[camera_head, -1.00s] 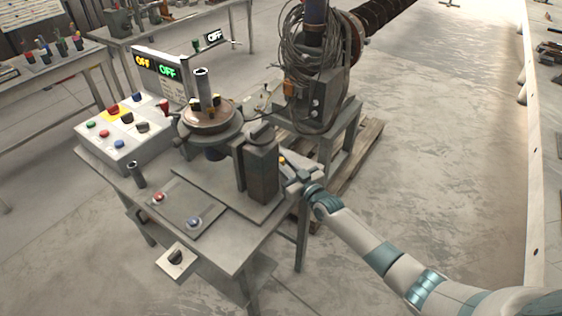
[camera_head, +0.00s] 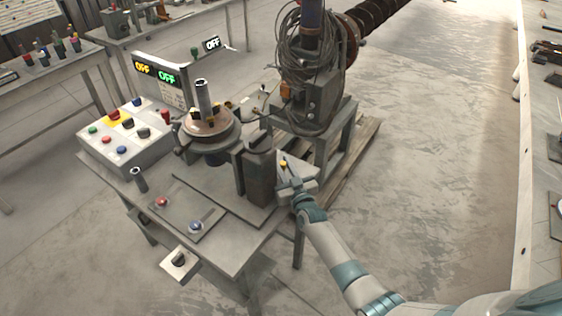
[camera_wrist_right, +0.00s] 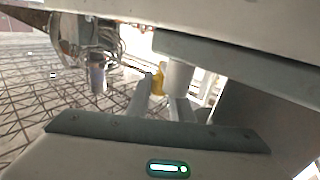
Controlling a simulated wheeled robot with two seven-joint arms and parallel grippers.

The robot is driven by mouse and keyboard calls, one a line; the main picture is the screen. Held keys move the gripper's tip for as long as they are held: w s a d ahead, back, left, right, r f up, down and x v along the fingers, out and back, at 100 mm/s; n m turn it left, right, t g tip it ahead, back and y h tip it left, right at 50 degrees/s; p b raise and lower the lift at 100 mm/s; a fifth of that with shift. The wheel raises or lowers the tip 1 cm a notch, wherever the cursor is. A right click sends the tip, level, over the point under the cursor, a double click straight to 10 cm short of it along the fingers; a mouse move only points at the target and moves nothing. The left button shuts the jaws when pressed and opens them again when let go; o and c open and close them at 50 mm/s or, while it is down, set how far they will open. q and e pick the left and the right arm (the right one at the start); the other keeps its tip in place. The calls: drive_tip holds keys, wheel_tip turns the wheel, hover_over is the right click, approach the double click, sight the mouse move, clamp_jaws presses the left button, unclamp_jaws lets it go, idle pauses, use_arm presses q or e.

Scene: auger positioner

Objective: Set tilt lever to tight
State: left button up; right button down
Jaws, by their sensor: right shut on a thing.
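The auger positioner's grey post block (camera_head: 259,170) stands at the right edge of the near table. A small lever with a yellow part (camera_head: 284,163) sticks out just right of the block; I take it to be the tilt lever. My right gripper (camera_head: 291,184) is at this lever, beside the block, and is shut on it. In the right wrist view the yellow part (camera_wrist_right: 159,78) shows beside a pale grey cylinder, between the gripper's broad edges. The exact grip contact is hidden. My left gripper is not in view.
A control box (camera_head: 125,137) with coloured buttons, a round turntable (camera_head: 208,124) with an upright tube, and OFF displays (camera_head: 157,74) are on the table. A cable-wrapped machine (camera_head: 315,85) stands behind on a pallet.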

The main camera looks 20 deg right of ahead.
drive_tip(key=shift+d+r, duration=0.1)
drive_tip(key=shift+r, duration=0.1)
drive_tip(key=c, duration=1.6)
unclamp_jaws()
drive_tip(key=shift+o, duration=0.2)
drive_tip(key=shift+f, duration=0.1)
drive_tip(key=s+b, duration=0.3)
drive_tip(key=s, duration=1.4)
drive_tip(key=shift+s+d, duration=0.2)
drive_tip(key=shift+c, duration=0.4)
